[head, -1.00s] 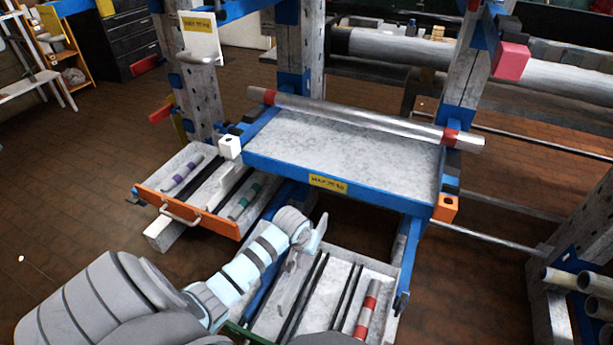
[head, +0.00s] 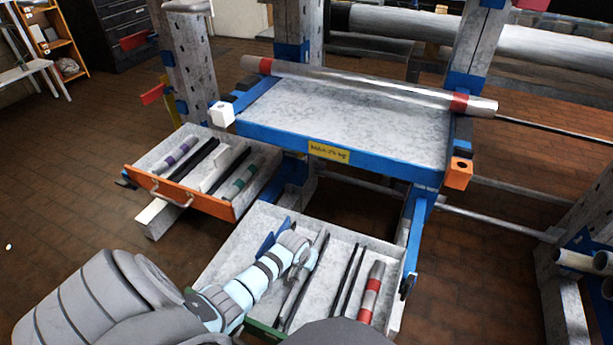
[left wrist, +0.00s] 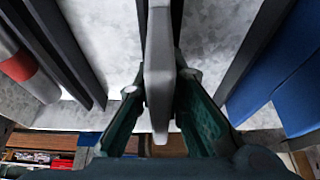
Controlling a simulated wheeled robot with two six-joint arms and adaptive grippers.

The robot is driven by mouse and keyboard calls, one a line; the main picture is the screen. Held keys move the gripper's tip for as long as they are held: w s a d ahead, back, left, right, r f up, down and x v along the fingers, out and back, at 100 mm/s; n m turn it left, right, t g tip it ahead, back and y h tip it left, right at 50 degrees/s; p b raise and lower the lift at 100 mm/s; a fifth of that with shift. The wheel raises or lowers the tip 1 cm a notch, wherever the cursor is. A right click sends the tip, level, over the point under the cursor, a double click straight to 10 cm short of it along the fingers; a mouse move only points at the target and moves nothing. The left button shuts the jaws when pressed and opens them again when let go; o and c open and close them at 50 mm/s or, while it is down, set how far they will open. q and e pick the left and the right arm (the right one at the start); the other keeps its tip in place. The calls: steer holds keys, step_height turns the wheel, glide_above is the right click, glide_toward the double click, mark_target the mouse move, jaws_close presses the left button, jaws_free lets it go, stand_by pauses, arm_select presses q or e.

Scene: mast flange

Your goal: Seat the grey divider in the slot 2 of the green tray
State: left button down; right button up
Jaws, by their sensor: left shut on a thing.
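The green tray (head: 262,334) is the front pulled-out tray, with a green front edge, pale floor and dark rails (head: 348,282). My left gripper (head: 304,258) is inside it, shut on the grey divider (head: 314,264). In the left wrist view the divider (left wrist: 158,75) stands on edge between the fingers of my left gripper (left wrist: 160,108). Dark rail strips show close on both sides of it at the top of that view. Its lower edge is hidden, so I cannot tell whether it touches the tray floor. My right gripper is not in view.
A red-banded tube (head: 370,294) lies in the tray right of the rails. A blue plate (head: 268,242) is left of my gripper. An orange-fronted tray (head: 180,197) with banded tubes is at the left. A blue-edged shelf (head: 350,120) with a long tube stands behind.

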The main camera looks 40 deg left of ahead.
arm_select(q)
steer(key=c, duration=1.7)
jaws_free()
steer(key=shift+r, duration=0.1)
steer(key=p+v, duration=0.8)
steer(key=v, duration=0.3)
steer(key=shift+s+r, duration=0.1)
steer(key=shift+r, duration=0.2)
steer(key=shift+s+r, duration=0.1)
steer(key=shift+r, duration=0.1)
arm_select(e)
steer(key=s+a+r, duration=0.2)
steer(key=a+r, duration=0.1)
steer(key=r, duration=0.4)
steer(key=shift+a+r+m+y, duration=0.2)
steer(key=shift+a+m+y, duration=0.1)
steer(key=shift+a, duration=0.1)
arm_select(q)
steer(key=shift+d+f, duration=0.1)
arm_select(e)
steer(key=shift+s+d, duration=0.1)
